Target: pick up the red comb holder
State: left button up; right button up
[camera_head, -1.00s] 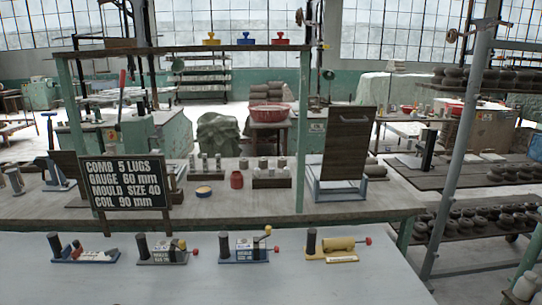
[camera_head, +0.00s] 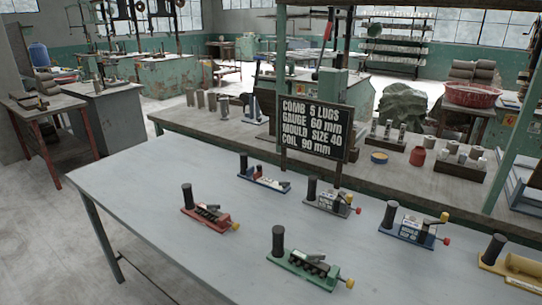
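The red comb holder (camera_head: 211,217) sits on the pale grey table, left of the other holders. It has a red base, an upright black cylinder at its left end and dark comb-like parts along its top. Neither of my grippers is in view.
Nearby on the table (camera_head: 130,186) are a green holder (camera_head: 312,272), a blue-and-white one (camera_head: 265,183), a grey one (camera_head: 325,206), a blue one (camera_head: 405,237) and a yellow one (camera_head: 512,272). A black sign (camera_head: 314,128) stands behind. The table's left part is clear.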

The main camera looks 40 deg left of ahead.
aim_at(216, 221)
jog(key=u, duration=1.7)
